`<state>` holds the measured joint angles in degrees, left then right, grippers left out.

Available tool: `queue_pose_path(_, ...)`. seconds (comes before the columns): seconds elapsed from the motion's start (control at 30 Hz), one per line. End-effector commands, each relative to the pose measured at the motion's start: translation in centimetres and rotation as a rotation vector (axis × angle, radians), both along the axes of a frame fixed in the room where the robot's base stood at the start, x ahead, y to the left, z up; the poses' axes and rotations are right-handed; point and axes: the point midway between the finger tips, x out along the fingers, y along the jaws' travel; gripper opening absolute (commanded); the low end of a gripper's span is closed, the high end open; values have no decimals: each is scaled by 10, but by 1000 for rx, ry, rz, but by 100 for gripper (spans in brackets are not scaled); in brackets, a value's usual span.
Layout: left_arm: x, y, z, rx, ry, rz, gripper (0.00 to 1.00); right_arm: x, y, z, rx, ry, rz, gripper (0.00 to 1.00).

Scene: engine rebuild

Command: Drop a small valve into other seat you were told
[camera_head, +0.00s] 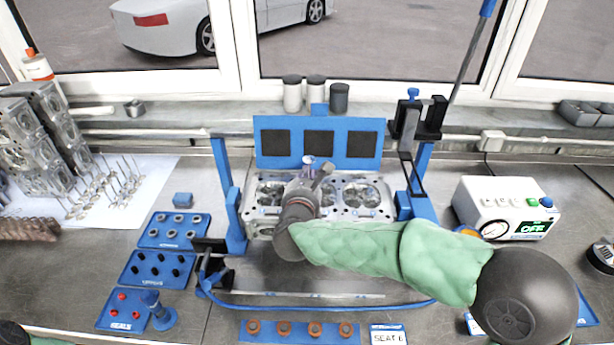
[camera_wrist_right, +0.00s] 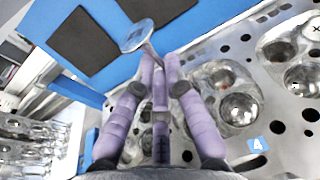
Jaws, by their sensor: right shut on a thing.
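My right gripper (camera_head: 316,170) is over the far left part of the grey cylinder head (camera_head: 345,188). In the wrist view my right gripper's purple fingers (camera_wrist_right: 160,75) are shut on a small valve (camera_wrist_right: 136,36). Its round pale disc sticks out past the fingertips and its stem runs back between them, tilted. The disc also shows faintly in the head view (camera_head: 308,159). In the wrist view the cylinder head (camera_wrist_right: 285,100) has round chambers with seats, and a blue label 4 (camera_wrist_right: 257,144). A card (camera_head: 388,336) reads SEAT 6. My arm hides much of the head's near side.
A blue panel with dark squares (camera_head: 318,142) stands behind the head. Blue stand posts (camera_head: 228,190) flank it. Blue parts trays (camera_head: 158,268) lie at left, more valves (camera_head: 110,188) on white paper at far left. A gauge box (camera_head: 505,205) stands at right.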

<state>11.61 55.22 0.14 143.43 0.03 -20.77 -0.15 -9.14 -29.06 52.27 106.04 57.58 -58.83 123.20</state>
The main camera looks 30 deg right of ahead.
Motion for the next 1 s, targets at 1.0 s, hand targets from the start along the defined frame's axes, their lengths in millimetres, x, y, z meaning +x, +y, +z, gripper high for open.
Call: queue_pose_path(1.0, 0, 0, -8, 0, 0, 0, 34, 0, 0, 0, 0, -1, 0, 0)
